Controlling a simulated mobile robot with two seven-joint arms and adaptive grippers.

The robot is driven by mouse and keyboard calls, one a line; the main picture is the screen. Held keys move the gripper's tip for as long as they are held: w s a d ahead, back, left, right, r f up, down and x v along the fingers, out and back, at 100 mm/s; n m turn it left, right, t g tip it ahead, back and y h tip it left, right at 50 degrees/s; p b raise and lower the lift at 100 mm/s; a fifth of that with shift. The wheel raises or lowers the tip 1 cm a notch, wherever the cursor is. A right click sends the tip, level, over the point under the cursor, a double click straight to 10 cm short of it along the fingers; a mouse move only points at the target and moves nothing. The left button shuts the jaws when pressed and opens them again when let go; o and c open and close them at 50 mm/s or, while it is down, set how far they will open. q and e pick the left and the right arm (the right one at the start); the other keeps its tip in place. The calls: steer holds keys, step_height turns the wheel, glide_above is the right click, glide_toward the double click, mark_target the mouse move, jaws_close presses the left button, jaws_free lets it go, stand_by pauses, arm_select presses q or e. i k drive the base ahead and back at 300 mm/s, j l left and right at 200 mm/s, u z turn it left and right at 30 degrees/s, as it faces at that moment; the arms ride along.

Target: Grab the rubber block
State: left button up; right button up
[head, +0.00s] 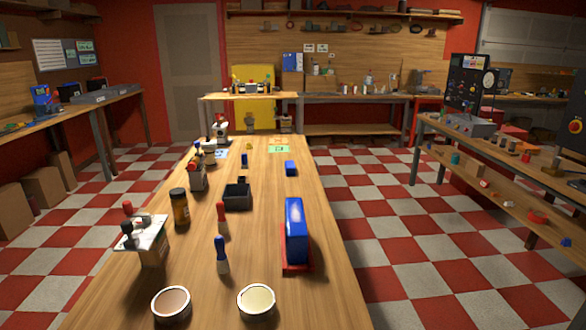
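No object is clearly marked as the rubber block. A small blue block (291,168) lies toward the far right of the long wooden table (185,290). A larger, upright blue piece (296,232) stands on a flat red base near the table's right edge. I cannot tell from its look whether either one is rubber. Neither of my grippers is in view.
Two round open tins (256,301) stand at the near end. Red and blue-capped bottles (222,256), a dark open box (237,196), a brown jar (180,207) and a white-topped stand (150,240) crowd the middle and left. Checkered floor (410,230) is clear on the right.

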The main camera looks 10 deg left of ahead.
mark_target(291, 167)
steer(key=i+l+z, duration=0.25)
steer(key=l+z, duration=0.2)
steer(key=i+l+z, duration=0.7)
steer(key=z, duration=0.15)
steer(key=i+l+z, duration=0.2)
steer(key=i+z, duration=0.2)
steer(key=i+u, duration=0.55)
steer(key=u, duration=0.25)
steer(key=i+l+u, duration=0.15)
steer(key=i+u, duration=0.25)
steer(key=i+j+u, duration=0.15)
steer(key=i+u, duration=0.2)
steer(key=i+j+u, duration=0.1)
steer(key=i+u, duration=0.6)
steer(key=i+l+u, duration=0.15)
steer(key=i+u, duration=0.25)
steer(key=i, duration=0.15)
steer(key=i+l+u, duration=0.4)
steer(key=i+j, duration=0.1)
